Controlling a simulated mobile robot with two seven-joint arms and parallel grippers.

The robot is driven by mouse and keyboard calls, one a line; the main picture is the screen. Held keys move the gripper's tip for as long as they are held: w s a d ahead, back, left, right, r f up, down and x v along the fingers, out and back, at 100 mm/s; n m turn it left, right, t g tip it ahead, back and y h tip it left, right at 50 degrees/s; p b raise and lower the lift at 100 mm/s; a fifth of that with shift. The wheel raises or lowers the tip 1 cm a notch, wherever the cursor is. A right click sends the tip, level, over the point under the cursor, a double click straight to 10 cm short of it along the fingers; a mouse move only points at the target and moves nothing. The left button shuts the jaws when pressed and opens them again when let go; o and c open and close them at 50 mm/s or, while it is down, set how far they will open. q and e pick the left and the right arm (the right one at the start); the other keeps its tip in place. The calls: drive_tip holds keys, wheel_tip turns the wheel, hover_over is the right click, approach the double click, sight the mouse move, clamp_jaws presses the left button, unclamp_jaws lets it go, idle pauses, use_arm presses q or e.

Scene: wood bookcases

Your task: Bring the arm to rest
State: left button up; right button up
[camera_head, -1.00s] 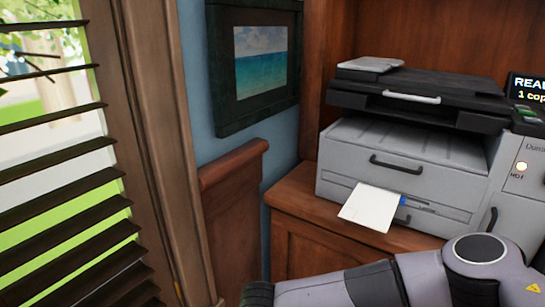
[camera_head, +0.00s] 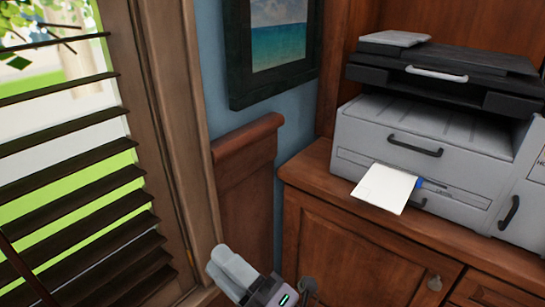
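My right gripper (camera_head: 228,267) shows at the bottom of the head view, left of the middle. Its two pale fingers lie side by side with no gap that I can see, and nothing shows between them. It is in front of the wood wall panel, to the left of the cabinet and apart from the printer. A dark joint of my arm shows just right of it at the bottom edge. My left gripper is not in view.
A grey printer (camera_head: 430,150) with a white paper (camera_head: 383,188) sticking out of its front stands on a wood cabinet (camera_head: 350,250). A window with dark blinds (camera_head: 75,180) is at the left. A framed sea picture (camera_head: 278,40) hangs on the blue wall.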

drive_tip(key=w+d+f+m+t+h, duration=0.3)
drive_tip(key=d+f+m+h, duration=0.9)
drive_tip(key=d+f+m, duration=0.5)
drive_tip(key=s+d+f+m+g+h, duration=0.4)
drive_tip(key=s+d+f+m, duration=0.45)
drive_tip(key=s+d, duration=0.2)
use_arm(q)
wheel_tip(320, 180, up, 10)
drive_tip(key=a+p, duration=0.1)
drive_tip(key=p, duration=1.1)
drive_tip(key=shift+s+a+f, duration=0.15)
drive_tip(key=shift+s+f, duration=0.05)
use_arm(e)
wheel_tip(320, 180, up, 10)
drive_tip(key=s+d, duration=0.1)
drive_tip(key=d, duration=0.1)
drive_tip(key=shift+f+m+h, duration=0.15)
drive_tip(key=shift+m+h, duration=0.25)
drive_tip(key=shift+m, duration=0.05)
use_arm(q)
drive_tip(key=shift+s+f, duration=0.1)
use_arm(e)
drive_tip(key=shift+d, duration=0.15)
